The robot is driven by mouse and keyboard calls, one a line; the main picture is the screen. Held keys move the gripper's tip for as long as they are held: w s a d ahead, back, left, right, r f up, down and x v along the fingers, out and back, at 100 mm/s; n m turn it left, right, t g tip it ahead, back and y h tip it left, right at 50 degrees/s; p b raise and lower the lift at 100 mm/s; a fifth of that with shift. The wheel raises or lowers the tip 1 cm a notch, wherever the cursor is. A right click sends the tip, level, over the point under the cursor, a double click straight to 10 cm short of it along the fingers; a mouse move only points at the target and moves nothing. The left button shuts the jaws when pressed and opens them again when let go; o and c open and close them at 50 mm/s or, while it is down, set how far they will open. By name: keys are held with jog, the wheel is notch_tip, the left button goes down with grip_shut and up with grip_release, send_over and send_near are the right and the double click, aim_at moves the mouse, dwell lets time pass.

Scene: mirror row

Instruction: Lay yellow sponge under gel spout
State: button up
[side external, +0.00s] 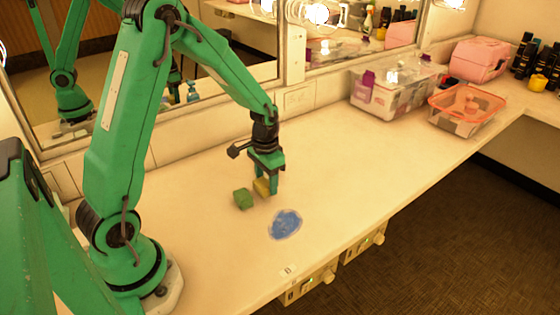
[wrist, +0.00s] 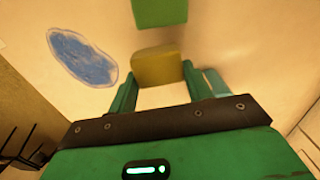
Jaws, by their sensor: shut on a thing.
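The yellow sponge (side external: 262,187) is between the fingers of my gripper (side external: 267,184), low over the counter; I cannot tell if it touches the surface. The wrist view shows the yellow sponge (wrist: 158,66) at the tips of my gripper (wrist: 158,80), which is shut on it. A small blue bottle with a pump-like top (side external: 192,92) shows in the mirror behind my arm. I cannot tell if it carries the gel spout, and no other spout is clear.
A green block (side external: 242,199) lies just left of the sponge. A blue puddle-shaped patch (side external: 285,224) lies flat in front, towards the counter edge. A clear bin (side external: 395,95), an orange-rimmed tub (side external: 466,112) and a pink case (side external: 480,60) stand far right. The counter (side external: 350,160) between is clear.

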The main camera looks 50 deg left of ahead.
aim_at(266, 181)
jog(key=shift+f, duration=1.05)
jog(key=shift+f, duration=0.15)
jog(key=o, duration=0.9)
jog(key=shift+o, duration=0.2)
notch_tip(266, 181, up, 12)
jog(key=shift+r, duration=0.2)
